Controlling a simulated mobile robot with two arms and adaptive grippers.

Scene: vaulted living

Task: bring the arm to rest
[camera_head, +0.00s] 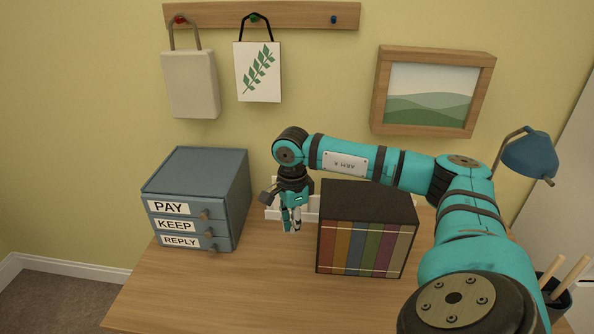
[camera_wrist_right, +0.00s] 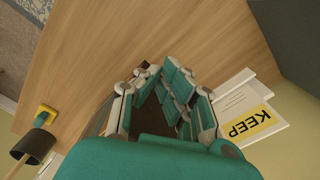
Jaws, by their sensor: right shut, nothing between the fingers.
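My right arm (camera_head: 345,160) reaches in from the right over the desk, its forearm passing behind the box of books. My right gripper (camera_head: 291,225) points down between the drawer unit (camera_head: 213,170) and the box of books (camera_head: 367,205). It is shut and empty, and its teal fingers also show in the right wrist view (camera_wrist_right: 160,72). It looks close above the desk (camera_head: 265,285), but I cannot tell the exact gap. My left gripper is not in view.
A white rack (camera_head: 272,213) stands behind the gripper. A white card with a yellow KEEP label (camera_wrist_right: 248,125) lies close beside the fingers in the wrist view. A blue lamp (camera_head: 530,155) stands at the right. The desk's front is clear.

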